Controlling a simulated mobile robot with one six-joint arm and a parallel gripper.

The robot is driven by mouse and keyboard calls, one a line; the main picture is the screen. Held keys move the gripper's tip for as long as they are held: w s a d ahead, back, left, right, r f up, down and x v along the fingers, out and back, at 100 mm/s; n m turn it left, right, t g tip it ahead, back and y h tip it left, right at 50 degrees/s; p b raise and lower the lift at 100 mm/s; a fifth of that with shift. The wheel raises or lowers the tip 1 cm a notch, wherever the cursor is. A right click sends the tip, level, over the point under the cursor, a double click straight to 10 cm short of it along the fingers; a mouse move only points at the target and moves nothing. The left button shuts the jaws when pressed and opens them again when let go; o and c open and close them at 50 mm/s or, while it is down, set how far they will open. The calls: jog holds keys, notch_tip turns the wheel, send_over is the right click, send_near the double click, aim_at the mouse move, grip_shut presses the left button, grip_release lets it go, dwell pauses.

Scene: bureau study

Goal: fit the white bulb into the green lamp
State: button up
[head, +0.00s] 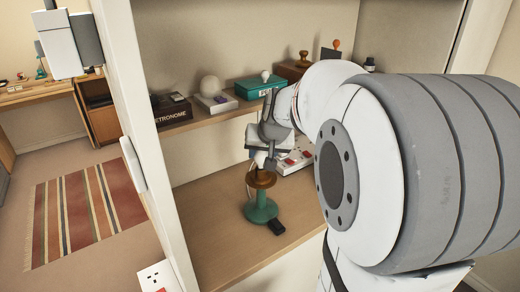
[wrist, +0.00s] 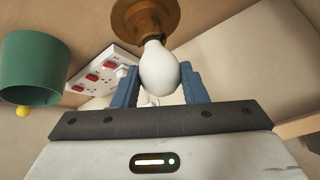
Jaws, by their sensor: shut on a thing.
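My gripper (head: 262,162) is above that top, pointing down. In the wrist view its two blue fingers are shut on the white bulb (wrist: 159,70), one on each side. The bulb's narrow end points at the brown lamp top (wrist: 145,22) and overlaps it in the picture. I cannot tell whether the bulb's end is inside the socket or just over it.
A white power strip with red switches (head: 295,160) lies behind the lamp; it also shows in the wrist view (wrist: 100,80). A small black object (head: 277,227) lies beside the base. The shelf above holds a metronome box (head: 172,110) and a green box (head: 258,87). A green cylinder (wrist: 32,70) shows in the wrist view.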

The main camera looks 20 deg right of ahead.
jog(key=shift+a+r+m+h+p, duration=0.1)
jog(key=shift+m+h+p, duration=0.3)
jog(key=shift+m+p, duration=0.3)
jog(key=shift+m+h, duration=0.3)
jog(key=shift+m, duration=0.2)
jog(key=shift+a+f, duration=0.1)
jog(key=shift+f, duration=0.1)
jog(key=shift+m+b, duration=0.5)
jog(key=shift+b, duration=0.15)
jog(key=shift+w+h, duration=0.1)
jog(key=shift+h, duration=0.2)
jog(key=shift+r+m+g, duration=0.1)
jog(key=shift+m+g, duration=0.2)
jog(key=shift+m+h+b, duration=0.3)
jog(key=shift+m+b, duration=0.2)
jog(key=shift+b, duration=0.8)
jog(key=shift+m+b, duration=0.3)
jog(key=shift+b, duration=0.05)
